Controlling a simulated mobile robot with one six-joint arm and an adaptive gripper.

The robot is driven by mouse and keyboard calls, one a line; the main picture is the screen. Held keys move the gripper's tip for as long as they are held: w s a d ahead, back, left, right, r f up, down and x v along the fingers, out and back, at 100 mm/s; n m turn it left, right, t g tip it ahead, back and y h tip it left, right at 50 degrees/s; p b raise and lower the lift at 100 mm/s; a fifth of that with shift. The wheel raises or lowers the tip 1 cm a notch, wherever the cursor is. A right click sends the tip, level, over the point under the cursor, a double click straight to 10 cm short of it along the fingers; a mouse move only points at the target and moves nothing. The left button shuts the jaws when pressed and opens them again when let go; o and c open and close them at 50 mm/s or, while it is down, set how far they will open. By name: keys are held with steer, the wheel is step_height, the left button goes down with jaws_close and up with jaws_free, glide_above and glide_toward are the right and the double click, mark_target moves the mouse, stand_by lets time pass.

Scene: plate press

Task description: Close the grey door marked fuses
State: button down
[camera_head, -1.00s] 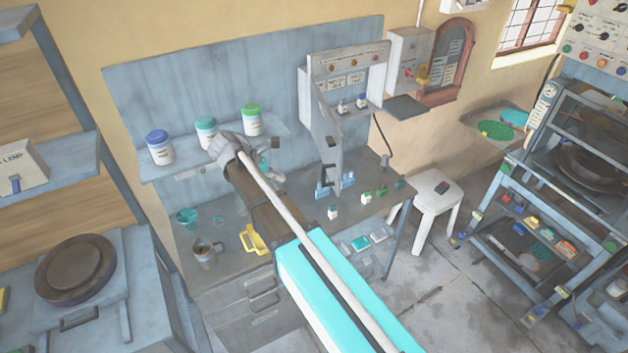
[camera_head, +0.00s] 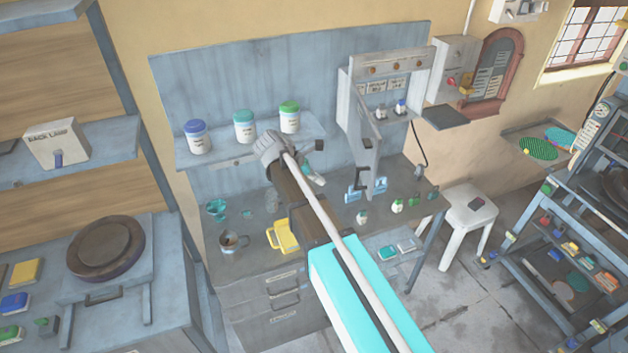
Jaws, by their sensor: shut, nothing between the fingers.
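The grey door (camera_head: 364,135) stands open on the grey wall box (camera_head: 402,64), swung out toward me from the box's left side. I cannot read any mark on it.
A shelf with several lidded jars (camera_head: 244,127) is left of the door. The bench holds a yellow object (camera_head: 284,236), a mug (camera_head: 231,243) and small bottles (camera_head: 397,206). A white stool (camera_head: 468,214) stands right of the bench, with free floor in front.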

steer(key=d+f+b, duration=0.4)
steer(key=d, duration=0.4)
steer(key=shift+w+d+f, duration=0.2)
steer(key=shift+d+f, duration=0.15)
steer(key=shift+a, duration=0.1)
stand_by(0.4)
